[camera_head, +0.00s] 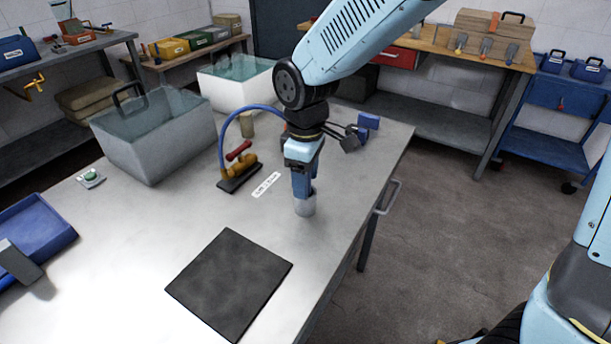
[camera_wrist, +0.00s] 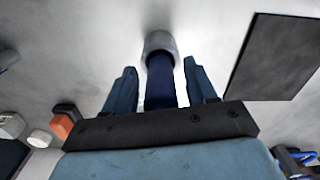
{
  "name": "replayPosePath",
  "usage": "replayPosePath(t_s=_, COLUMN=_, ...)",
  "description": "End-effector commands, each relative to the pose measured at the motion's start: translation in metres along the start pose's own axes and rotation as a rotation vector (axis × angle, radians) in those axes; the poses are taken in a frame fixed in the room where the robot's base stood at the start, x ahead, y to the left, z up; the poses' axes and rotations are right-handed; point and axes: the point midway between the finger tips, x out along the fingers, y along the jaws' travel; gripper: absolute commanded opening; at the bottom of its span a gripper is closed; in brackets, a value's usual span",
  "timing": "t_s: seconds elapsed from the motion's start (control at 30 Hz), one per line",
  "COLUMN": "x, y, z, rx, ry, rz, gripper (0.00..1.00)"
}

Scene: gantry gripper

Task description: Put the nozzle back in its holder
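A dark blue cylindrical piece, seemingly the nozzle (camera_wrist: 160,85), lies between my gripper's fingers in the wrist view. Its far end meets a short grey cylinder (camera_wrist: 159,42), seemingly the holder, which shows below the fingers in the head view (camera_head: 305,207). I cannot tell how deep it sits. My gripper (camera_head: 304,192) points down over the table; in the wrist view its fingers (camera_wrist: 160,66) stand apart, with a gap on each side of the blue piece. A blue hose (camera_head: 236,117) arches from a brass valve with a red handle (camera_head: 240,163) towards my wrist; its other end is hidden.
The metal table (camera_head: 135,235) carries a dark mat (camera_head: 230,283) in front, a white label (camera_head: 267,185), water-filled tanks (camera_head: 155,145) behind, a green button (camera_head: 91,178), and a blue tray (camera_head: 35,230) at left. A small blue block (camera_head: 368,121) stands near the right edge.

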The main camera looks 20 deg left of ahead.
Motion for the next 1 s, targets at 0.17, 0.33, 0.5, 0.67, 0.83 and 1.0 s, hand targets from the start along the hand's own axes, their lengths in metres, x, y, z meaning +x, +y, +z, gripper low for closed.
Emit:
replayPosePath(t_s=0.17, x=0.000, y=0.000, z=0.000, rx=0.000, ry=0.000, rz=0.000, gripper=0.57)
replayPosePath(t_s=0.33, x=0.001, y=0.000, z=0.000, rx=-0.001, ry=0.000, rz=0.000, gripper=0.57)
replayPosePath(t_s=0.5, x=-0.020, y=0.000, z=0.000, rx=-0.001, ry=0.003, rz=0.002, gripper=0.57)
replayPosePath(t_s=0.67, x=-0.051, y=0.000, z=-0.004, rx=0.000, ry=0.004, rz=0.002, gripper=0.57)
replayPosePath(t_s=0.83, x=-0.085, y=-0.001, z=-0.005, rx=-0.001, ry=0.003, rz=0.002, gripper=0.57)
replayPosePath(t_s=1.0, x=-0.114, y=-0.001, z=-0.005, rx=-0.001, ry=0.002, rz=0.001, gripper=0.57)
